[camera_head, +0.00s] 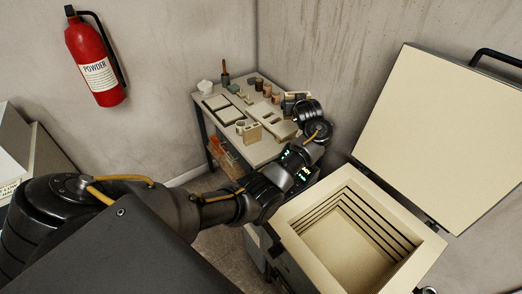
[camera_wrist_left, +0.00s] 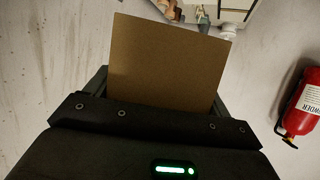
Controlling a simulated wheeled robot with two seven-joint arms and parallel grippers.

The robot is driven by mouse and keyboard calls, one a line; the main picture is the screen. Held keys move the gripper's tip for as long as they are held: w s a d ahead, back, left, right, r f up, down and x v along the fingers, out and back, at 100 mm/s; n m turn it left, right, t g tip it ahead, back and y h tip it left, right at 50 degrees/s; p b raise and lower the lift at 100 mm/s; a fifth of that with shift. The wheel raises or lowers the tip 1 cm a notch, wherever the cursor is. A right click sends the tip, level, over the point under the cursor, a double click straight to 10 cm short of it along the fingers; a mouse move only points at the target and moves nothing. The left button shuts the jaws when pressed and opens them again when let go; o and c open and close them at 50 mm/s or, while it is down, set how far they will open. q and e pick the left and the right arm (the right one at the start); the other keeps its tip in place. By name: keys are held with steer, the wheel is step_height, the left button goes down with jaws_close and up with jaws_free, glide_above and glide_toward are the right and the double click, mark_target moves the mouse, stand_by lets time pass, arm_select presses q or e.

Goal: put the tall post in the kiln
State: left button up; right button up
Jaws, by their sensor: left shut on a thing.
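My left arm crosses the head view to the far table, where the wrist and left gripper (camera_head: 293,98) are above the right part of the tabletop. In the left wrist view my left gripper (camera_wrist_left: 165,98) is shut on a flat-faced tan piece (camera_wrist_left: 168,55), which I take to be the tall post; it fills the space between the fingers. The visible chamber floor looks bare. My right gripper is not in view.
The table (camera_head: 262,152) carries pale slabs, several small cups or cylinders, and a tan block with openings (camera_head: 250,131). A fire extinguisher (camera_head: 92,60) hangs on the left wall. The raised kiln lid stands at the right. An orange bin (camera_head: 229,160) is under the table.

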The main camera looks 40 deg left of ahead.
arm_select(q)
steer(key=s+a+f+n+g+y, duration=0.3)
steer(key=f+n, duration=0.1)
steer(key=f, duration=0.5)
steer(key=s+a+f+n+g+y+p, duration=0.1)
steer(key=s+a+f+n+g, duration=0.2)
steer(key=s, duration=0.7)
steer(key=shift+a+f+g, duration=0.6)
steer(key=shift+a+f, duration=0.15)
steer(key=shift+f, duration=0.15)
